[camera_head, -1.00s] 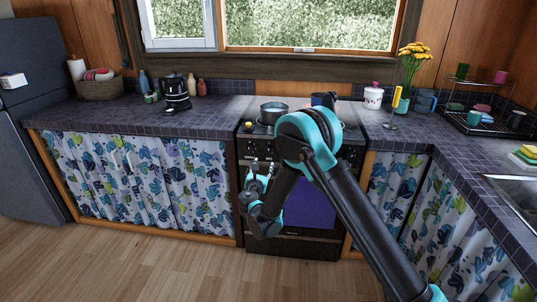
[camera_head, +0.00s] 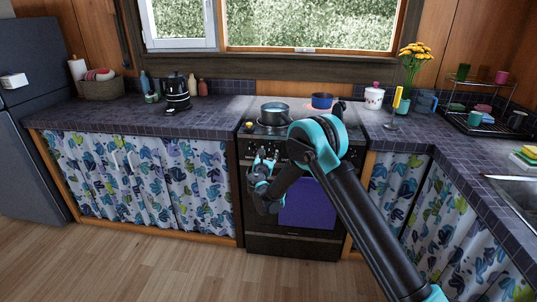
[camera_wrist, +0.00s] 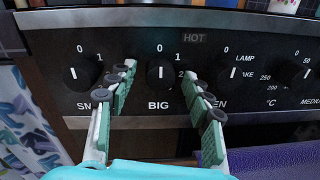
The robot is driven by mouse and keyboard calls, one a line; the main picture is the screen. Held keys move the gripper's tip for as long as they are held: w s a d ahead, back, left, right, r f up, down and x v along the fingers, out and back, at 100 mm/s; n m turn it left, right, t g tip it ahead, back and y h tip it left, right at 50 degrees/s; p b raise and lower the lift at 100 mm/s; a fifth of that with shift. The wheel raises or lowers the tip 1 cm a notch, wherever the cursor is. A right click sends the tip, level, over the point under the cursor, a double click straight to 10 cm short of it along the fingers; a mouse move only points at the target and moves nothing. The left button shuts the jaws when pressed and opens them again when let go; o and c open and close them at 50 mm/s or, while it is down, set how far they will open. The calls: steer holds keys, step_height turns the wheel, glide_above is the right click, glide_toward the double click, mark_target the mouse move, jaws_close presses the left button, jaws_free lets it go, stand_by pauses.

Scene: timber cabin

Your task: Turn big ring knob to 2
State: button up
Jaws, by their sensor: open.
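The big ring knob (camera_wrist: 160,72) is a black round knob on the stove's dark front panel, above the label BIG. Its grip stands about upright, toward the 0. The 1 shows at its upper right, and the 2 is partly hidden by the right finger. My gripper (camera_wrist: 160,80) is open, with one green-padded finger on each side of the knob; I cannot tell whether either touches it. In the head view my gripper (camera_head: 263,163) is at the left part of the stove front (camera_head: 259,215), and the knob cannot be made out there.
Another knob (camera_wrist: 80,73) sits close to the left finger. The oven knob (camera_wrist: 226,77) is just right of the right finger. A grey pot (camera_head: 274,113) and a blue pot (camera_head: 322,101) stand on the stove. A purple towel (camera_head: 308,203) hangs below the panel.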

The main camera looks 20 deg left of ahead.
steer(key=c, duration=1.1)
steer(key=shift+c, duration=0.2)
steer(key=m, duration=0.4)
steer(key=shift+m, duration=0.4)
steer(key=m, duration=0.5)
steer(key=shift+d, duration=0.1)
steer(key=m, duration=0.4)
steer(key=shift+m+g+y, duration=0.3)
steer(key=m, duration=0.4)
steer(key=shift+m, duration=0.3)
